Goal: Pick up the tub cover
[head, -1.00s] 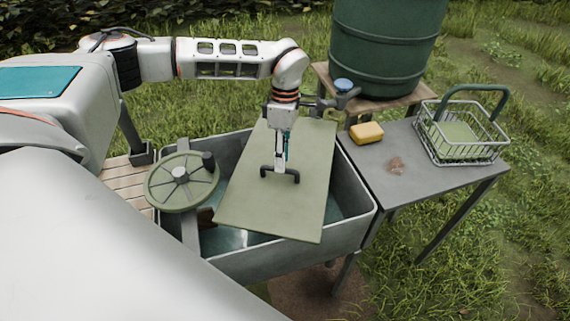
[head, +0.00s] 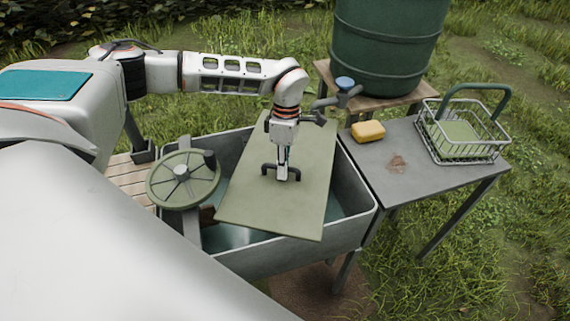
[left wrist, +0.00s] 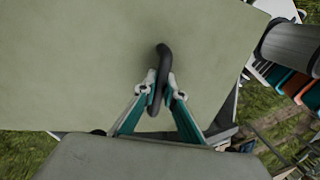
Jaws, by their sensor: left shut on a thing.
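The tub cover (head: 262,206) is a flat pale green board with a dark bar handle (head: 269,169) on top. It lies askew over the grey tub (head: 348,232), and the tub's inside shows on both sides of it. My left gripper (head: 282,177) points down at the middle of the cover and is shut on the handle. In the left wrist view the two fingertips (left wrist: 160,92) close around the dark handle (left wrist: 163,56), with the cover (left wrist: 85,60) filling much of the picture behind. My right gripper is not in view.
A green handwheel (head: 181,180) stands at the tub's left side. A tap (head: 344,90) sticks out over the tub's back edge from a green barrel (head: 385,45). A side table (head: 430,178) holds a yellow sponge (head: 368,131) and a wire basket (head: 462,150).

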